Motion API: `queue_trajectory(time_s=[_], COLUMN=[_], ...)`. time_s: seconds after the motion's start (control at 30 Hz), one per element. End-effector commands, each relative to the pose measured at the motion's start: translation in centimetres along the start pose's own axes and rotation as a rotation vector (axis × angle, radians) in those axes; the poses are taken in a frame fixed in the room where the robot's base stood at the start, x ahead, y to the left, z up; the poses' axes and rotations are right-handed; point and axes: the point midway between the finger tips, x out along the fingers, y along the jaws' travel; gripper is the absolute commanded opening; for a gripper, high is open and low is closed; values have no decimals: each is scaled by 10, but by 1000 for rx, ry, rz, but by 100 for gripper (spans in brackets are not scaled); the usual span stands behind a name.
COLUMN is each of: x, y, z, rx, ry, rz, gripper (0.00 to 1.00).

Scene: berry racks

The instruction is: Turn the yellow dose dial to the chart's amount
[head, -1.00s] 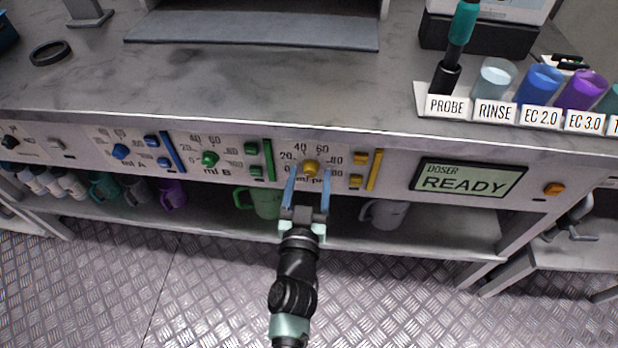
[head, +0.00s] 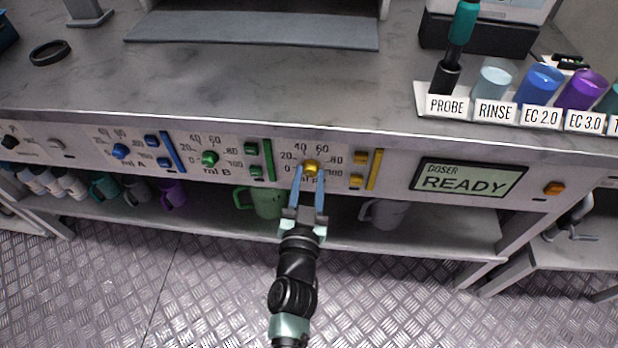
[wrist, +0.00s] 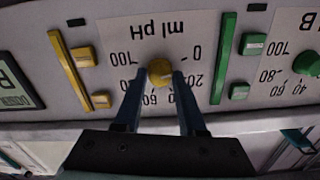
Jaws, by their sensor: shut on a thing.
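The yellow dose dial (head: 311,168) sits on the front panel, inside a printed scale from 0 to 100 marked "ml pH". It also shows in the wrist view (wrist: 160,72), where the picture is upside down. My gripper (head: 311,172) reaches up to the panel from below, and its two blue fingers stand on either side of the dial. In the wrist view my gripper (wrist: 156,80) is shut on the dial with the fingertips at its sides. I cannot make out the dial's pointer. No chart is readable in these views.
Yellow buttons (head: 357,170) and a yellow bar (head: 374,170) are right of the dial. The green dial (head: 209,158) and blue dial (head: 120,151) are left. The doser display (head: 468,179) reads READY. Mugs stand on the shelf below.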

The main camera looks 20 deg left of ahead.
Motion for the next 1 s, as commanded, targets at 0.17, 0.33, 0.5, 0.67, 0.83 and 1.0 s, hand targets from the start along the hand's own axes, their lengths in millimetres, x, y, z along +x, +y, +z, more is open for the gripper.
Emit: queue_trajectory(time_s=[0.17, 0.33, 0.5, 0.67, 0.83, 1.0], x=[0, 0, 0, 0, 0, 0], y=[0, 0, 0, 0, 0, 0], z=[0, 1, 1, 1, 1, 1], rx=[148, 292, 420, 512, 576, 608], ry=[-1, -1, -1, -1, -1, -1], rz=[1, 1, 1, 1, 1, 1], gripper=[0, 0, 0, 0, 0, 0])
